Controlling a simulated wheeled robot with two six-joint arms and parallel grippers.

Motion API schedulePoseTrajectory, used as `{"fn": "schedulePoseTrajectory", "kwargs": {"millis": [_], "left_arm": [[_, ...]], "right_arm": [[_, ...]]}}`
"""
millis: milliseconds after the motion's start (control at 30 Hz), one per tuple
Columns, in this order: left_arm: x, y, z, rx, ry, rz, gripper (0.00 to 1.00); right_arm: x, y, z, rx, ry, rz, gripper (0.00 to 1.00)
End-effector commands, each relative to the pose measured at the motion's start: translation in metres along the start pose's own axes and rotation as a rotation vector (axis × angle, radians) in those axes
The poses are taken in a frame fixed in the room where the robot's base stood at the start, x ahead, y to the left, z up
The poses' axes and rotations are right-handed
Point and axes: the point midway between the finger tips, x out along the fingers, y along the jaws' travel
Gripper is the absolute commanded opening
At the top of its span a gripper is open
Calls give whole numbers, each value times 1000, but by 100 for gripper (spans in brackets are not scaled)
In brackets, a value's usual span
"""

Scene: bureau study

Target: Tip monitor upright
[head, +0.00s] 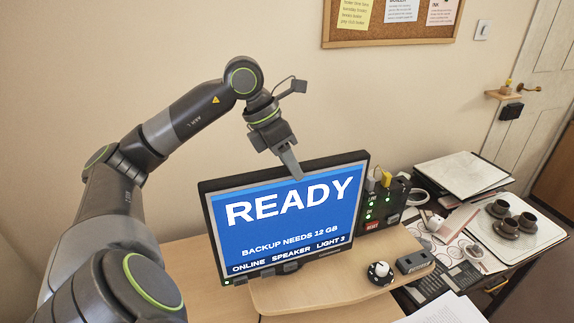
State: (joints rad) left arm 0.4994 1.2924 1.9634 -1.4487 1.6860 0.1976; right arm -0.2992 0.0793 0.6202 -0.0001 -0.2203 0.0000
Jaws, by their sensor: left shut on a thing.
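The monitor (290,215) has a black frame and a lit blue screen that reads READY, BACKUP NEEDS 12 GB and ONLINE SPEAKER LIGHT 3. It stands on edge with its screen facing me; any backward lean is hard to judge. My left gripper (293,168) reaches down from above and is shut on the middle of the monitor's top edge. My right gripper is not in view.
A wooden shelf (310,288) in front of the monitor bears a round knob (380,271) and a dark socket block (414,262). A black box (383,205) with green lights stands right of the monitor. Farther right are papers and a tray (540,237) with dark cups.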

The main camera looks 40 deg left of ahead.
Motion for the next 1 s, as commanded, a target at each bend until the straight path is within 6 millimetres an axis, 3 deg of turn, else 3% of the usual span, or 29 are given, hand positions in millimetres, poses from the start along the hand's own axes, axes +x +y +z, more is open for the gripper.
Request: {"fn": "schedulePoseTrajectory", "kwargs": {"millis": [267, 300, 433, 1000], "left_arm": [[3, -6, -2, 1, 9, -23, 0], [3, -6, -2, 1, 9, -23, 34], [4, -6, -3, 1, 10, -23, 49], [4, -4, -4, -2, 13, -21, 49]], "right_arm": [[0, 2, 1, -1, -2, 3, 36], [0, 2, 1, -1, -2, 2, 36], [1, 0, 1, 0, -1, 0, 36], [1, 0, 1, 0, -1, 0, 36]]}}
